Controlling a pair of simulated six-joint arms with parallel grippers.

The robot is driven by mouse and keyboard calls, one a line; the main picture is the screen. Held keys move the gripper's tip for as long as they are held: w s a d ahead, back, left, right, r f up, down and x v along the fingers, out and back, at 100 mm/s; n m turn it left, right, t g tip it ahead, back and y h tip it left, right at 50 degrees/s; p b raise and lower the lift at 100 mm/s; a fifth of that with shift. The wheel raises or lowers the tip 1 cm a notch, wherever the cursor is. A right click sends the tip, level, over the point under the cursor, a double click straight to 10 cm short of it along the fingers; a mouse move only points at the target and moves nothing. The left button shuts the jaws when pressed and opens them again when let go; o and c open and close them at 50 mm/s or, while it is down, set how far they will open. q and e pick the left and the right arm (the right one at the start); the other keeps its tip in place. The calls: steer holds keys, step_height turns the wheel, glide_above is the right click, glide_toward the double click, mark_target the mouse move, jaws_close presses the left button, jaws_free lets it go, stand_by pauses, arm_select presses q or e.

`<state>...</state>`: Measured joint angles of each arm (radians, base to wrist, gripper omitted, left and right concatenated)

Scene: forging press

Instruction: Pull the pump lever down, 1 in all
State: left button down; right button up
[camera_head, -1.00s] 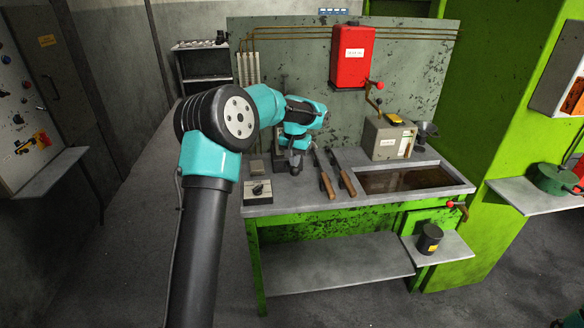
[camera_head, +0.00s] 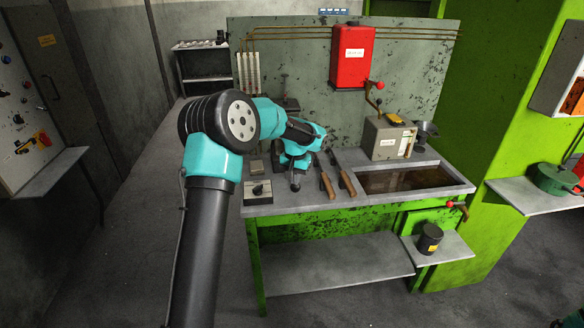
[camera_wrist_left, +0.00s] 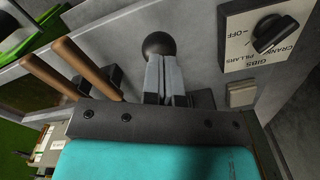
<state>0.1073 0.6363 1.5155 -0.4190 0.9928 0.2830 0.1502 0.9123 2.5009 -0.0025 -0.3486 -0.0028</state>
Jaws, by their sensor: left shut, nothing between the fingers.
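A black ball knob (camera_wrist_left: 158,44), which looks like the end of the pump lever, shows just beyond my left gripper's fingertips in the left wrist view. The lever's shaft is mostly hidden behind the fingers. My left gripper (camera_wrist_left: 165,65) is shut with nothing between its fingers. Its tips overlap the knob's edge in that view, and I cannot tell whether they touch. In the head view the left gripper (camera_head: 295,172) is low over the bench, between the switch plate and the wooden-handled tools, with a dark knob (camera_head: 295,186) under it. My right gripper is out of view.
The switch plate (camera_head: 257,192) and a pair of wooden-handled tools (camera_head: 328,186) flank the left gripper on the grey bench (camera_head: 300,203). To the right are a dark liquid basin (camera_head: 408,180), a grey box (camera_head: 388,138) and a red tank (camera_head: 352,56) on the back panel.

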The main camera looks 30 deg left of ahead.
arm_select(q)
steer(key=shift+f, duration=0.2)
steer(key=shift+s+d+f, duration=0.1)
steer(key=shift+s+f, duration=0.05)
steer(key=shift+f, duration=1.3)
step_height(320, 180, up, 11)
steer(key=w+a, duration=0.1)
steer(key=shift+w+a+r, duration=0.15)
steer(key=shift+w, duration=0.15)
stand_by(0.6)
